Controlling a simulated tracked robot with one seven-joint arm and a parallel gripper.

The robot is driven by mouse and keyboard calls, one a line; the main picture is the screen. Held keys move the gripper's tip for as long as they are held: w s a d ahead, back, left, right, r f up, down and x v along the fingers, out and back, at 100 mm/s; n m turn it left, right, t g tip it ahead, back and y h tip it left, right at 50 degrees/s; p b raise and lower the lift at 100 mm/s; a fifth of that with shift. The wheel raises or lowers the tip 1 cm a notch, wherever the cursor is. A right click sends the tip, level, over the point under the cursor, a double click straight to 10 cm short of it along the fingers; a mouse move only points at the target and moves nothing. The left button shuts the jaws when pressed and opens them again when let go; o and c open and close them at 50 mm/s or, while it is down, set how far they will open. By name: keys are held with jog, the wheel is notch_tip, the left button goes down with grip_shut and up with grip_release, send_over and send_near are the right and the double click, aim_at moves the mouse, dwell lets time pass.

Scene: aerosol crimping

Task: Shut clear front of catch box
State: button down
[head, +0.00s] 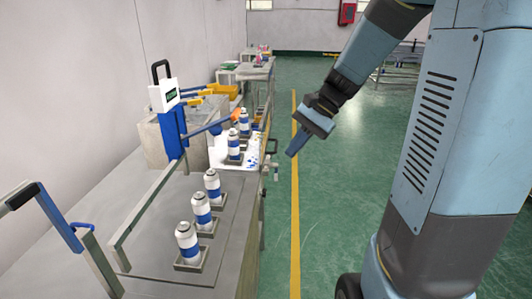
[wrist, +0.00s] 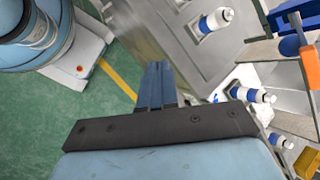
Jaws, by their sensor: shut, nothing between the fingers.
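I cannot clearly make out the catch box or its clear front in either view. My gripper (head: 292,153) hangs over the green floor, to the right of the bench edge, pointing down and left. In the wrist view my gripper's blue fingers (wrist: 157,68) are together, with nothing between them. They appear above the floor beside the bench side, and I see no contact with anything.
The grey bench (head: 160,215) carries several blue-and-white cans in square holders, such as the nearest can (head: 188,243). A blue post with a white display (head: 164,96) rises behind them. Grey rails cross above the bench.

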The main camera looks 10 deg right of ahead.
jog(key=w+d+f+m+t+y, duration=0.3)
jog(key=w+d+f+m+y, duration=0.25)
jog(key=w+f+m, duration=0.35)
jog(key=w+d+f+m+t+y, duration=0.3)
jog(key=w+d+f+m+y, duration=0.25)
jog(key=w, duration=0.45)
jog(key=w+a+n+h, duration=0.1)
jog(key=w+a, duration=0.3)
jog(key=a, duration=0.7)
jog(key=shift+w+a+f, duration=0.2)
jog(key=shift+a+f, duration=0.2)
jog(key=shift+n, duration=0.25)
